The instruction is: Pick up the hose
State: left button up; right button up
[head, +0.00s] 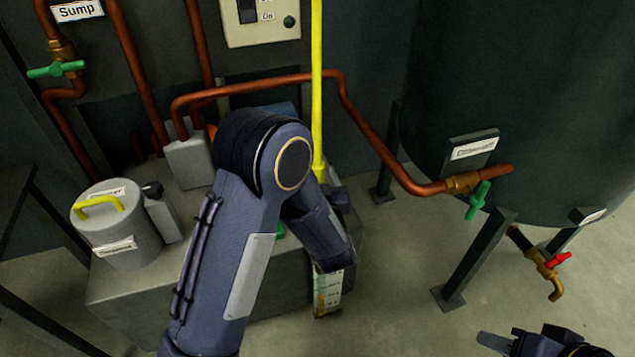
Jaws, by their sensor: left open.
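A straight yellow tube (317,80) runs from the top edge down to behind my left arm. I cannot tell whether it is the hose, and I see no other clear hose. My left arm rises from the bottom and bends over the grey bench. Its end points down, with the left gripper (335,266) at the bench's right edge. Its jaws are open, largely hidden by the wrist, and I see nothing held. My right gripper (510,341) is partly in view at the bottom right, cut off by the frame, over bare floor.
A grey canister (117,240) with a yellow handle stands on the bench (130,285). Copper pipes (365,125) run behind the arm to a dark tank (520,90) with a green valve (478,200) and a red-handled tap (545,262). A tank leg (478,258) stands right of the bench.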

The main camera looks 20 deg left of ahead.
pick_arm(q)
jog(key=x, duration=0.2)
jog(key=b+x, duration=0.1)
jog(key=x, duration=0.1)
jog(key=shift+w+d+f, duration=0.1)
jog(key=shift+f, duration=0.1)
jog(key=c, duration=1.1)
jog(key=shift+c, duration=0.6)
jog(key=shift+r, duration=0.15)
